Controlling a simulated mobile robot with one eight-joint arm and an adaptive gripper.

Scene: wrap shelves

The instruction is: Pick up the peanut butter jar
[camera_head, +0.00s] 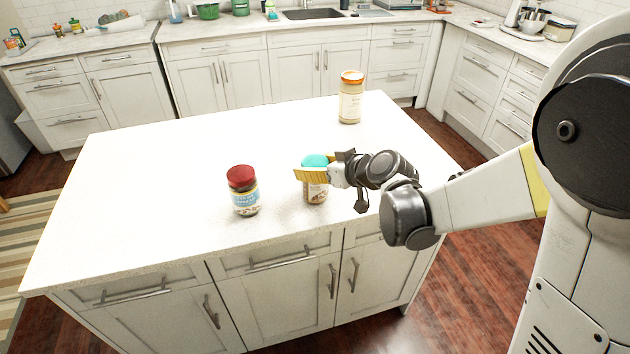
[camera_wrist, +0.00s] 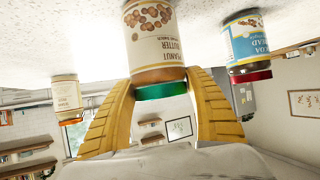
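The peanut butter jar (camera_wrist: 158,45) has a cream label with brown nuts and a teal-green lid. It stands upright on the white island in the head view (camera_head: 316,193) and appears upside down in the wrist view. My gripper (camera_head: 312,175) reaches it from the right, its yellow fingers across the upper part of the jar. In the wrist view my gripper (camera_wrist: 160,85) has one finger on each side of the jar, with no clear gap on either side. It looks shut on the jar. The jar's base appears to rest on the island top.
A jar with a red lid and blue label (camera_head: 244,192) stands left of the peanut butter jar. A tall jar with an orange lid (camera_head: 350,100) stands at the island's back right. The island top (camera_head: 150,180) is clear on its left side.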

